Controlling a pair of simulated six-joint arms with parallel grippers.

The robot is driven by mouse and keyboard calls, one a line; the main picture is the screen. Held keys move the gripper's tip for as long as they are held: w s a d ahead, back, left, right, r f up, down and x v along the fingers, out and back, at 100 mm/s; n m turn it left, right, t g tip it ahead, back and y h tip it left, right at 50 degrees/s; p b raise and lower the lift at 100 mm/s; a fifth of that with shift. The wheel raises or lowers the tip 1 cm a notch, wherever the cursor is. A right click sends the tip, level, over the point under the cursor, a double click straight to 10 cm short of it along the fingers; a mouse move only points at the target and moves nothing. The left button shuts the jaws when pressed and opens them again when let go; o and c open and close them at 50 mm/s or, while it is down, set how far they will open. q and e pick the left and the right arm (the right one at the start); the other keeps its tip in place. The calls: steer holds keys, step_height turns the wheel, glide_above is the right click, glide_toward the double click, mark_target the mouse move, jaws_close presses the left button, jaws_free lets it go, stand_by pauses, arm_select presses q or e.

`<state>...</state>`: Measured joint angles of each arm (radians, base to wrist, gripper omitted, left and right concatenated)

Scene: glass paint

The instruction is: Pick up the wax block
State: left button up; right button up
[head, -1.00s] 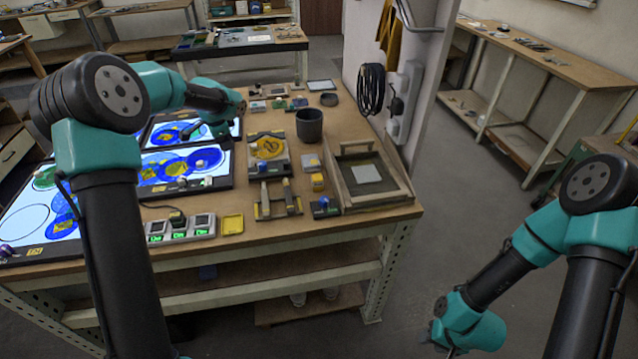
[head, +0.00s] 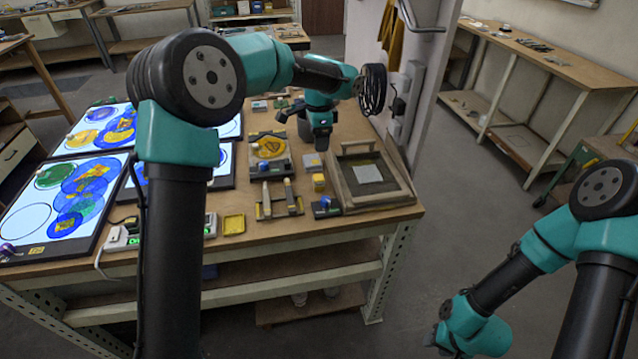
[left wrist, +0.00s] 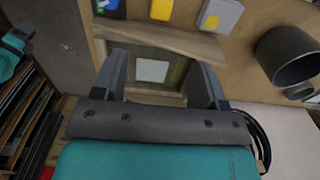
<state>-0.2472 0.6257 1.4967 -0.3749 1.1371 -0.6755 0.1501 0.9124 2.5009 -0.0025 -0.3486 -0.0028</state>
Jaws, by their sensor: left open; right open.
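A small yellow block (head: 319,182), which may be the wax block, lies on the workbench left of the wooden tray. It also shows at the top of the left wrist view (left wrist: 161,9), beside a grey block (left wrist: 219,14). I cannot tell for sure which piece is wax. My left gripper (head: 321,143) hangs above the bench, behind the yellow block in the head view. Its two fingers (left wrist: 160,68) are apart and empty, with the tray in the gap behind them. My right gripper (head: 435,340) is low at the right, off the bench, open and small in view.
The wooden tray (head: 402,190) holds a pale square. A dark cup (left wrist: 287,56) stands near my left gripper. A blue-and-black piece (head: 325,206), a yellow slab (head: 234,224) and a two-post stand (head: 279,209) crowd the front. Lit panels (head: 60,213) fill the left.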

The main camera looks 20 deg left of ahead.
mark_target(319, 177)
arm_select(q)
step_height(319, 177, down, 12)
steer(key=shift+f, duration=0.1)
stand_by(0.5)
steer(key=shift+a+f, duration=0.1)
steer(key=shift+f, duration=2.5)
steer(key=shift+c, duration=0.2)
steer(key=c, duration=1)
steer(key=shift+r, duration=0.15)
step_height(319, 177, up, 10)
steer(key=shift+f, duration=0.1)
